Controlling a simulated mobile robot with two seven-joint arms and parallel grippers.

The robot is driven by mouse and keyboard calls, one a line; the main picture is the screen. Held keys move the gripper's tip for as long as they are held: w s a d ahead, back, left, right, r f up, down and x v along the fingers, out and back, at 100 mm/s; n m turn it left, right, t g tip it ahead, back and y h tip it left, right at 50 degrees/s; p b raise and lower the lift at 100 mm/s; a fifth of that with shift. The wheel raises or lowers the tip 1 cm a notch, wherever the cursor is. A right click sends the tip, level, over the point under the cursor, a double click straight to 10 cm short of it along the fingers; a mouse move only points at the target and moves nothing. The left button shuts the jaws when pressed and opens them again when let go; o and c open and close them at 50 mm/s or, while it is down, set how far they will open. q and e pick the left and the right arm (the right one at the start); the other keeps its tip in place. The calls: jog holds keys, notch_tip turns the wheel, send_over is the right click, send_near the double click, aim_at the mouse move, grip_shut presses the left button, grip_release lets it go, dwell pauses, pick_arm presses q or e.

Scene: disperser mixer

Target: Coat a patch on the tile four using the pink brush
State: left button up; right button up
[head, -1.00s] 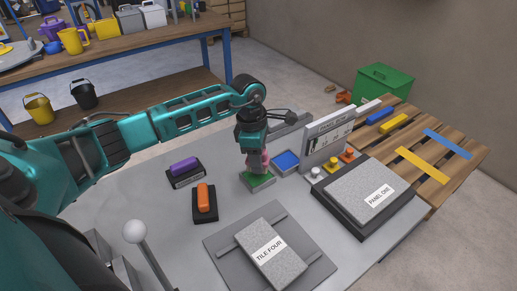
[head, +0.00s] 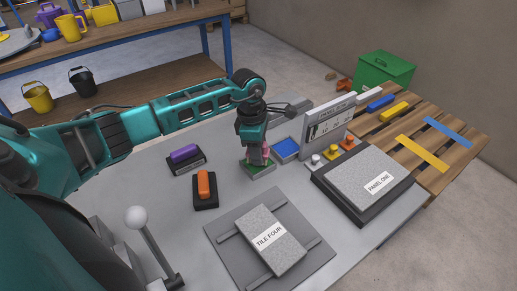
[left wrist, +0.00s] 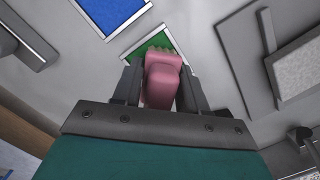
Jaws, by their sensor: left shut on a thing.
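My left gripper (head: 260,165) is shut on the pink brush (head: 266,153), which points down at the green paint tray (head: 262,175). In the left wrist view the brush (left wrist: 162,80) sits between the fingers (left wrist: 160,95), its bristle end over the green tray (left wrist: 133,52). I cannot tell whether the bristles touch the paint. Tile four (head: 261,217), a grey speckled slab with a white label, lies on a grey mat nearer to me. No coated patch shows on its visible top. My right gripper is not in view.
A blue tray (head: 286,149) lies beside the green one. Purple (head: 185,153) and orange (head: 204,185) handled blocks stand left. Panel one (head: 362,172), coloured knobs and an upright gauge board (head: 328,124) stand right. A white-knobbed lever (head: 137,218) rises at front left.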

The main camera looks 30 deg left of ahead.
pick_arm(q)
jog(key=shift+f+b, duration=0.6)
dwell(1.6)
jog(key=shift+r, duration=0.1)
jog(key=shift+r+p, duration=0.65)
jog(key=shift+r, duration=2.85)
jog(key=shift+d+r+m, duration=0.3)
jog(key=shift+d+m, duration=0.2)
jog(key=shift+m, duration=0.3)
jog(key=s+d+r+m+g, duration=0.1)
jog(key=s+d+r+m, duration=0.2)
jog(key=m, duration=0.7)
jog(key=s+d+r+m+g+y, duration=0.1)
jog(key=s+d+r+m, duration=0.3)
jog(key=m, duration=0.7)
jog(key=d, duration=0.2)
jog(key=shift+d, duration=0.4)
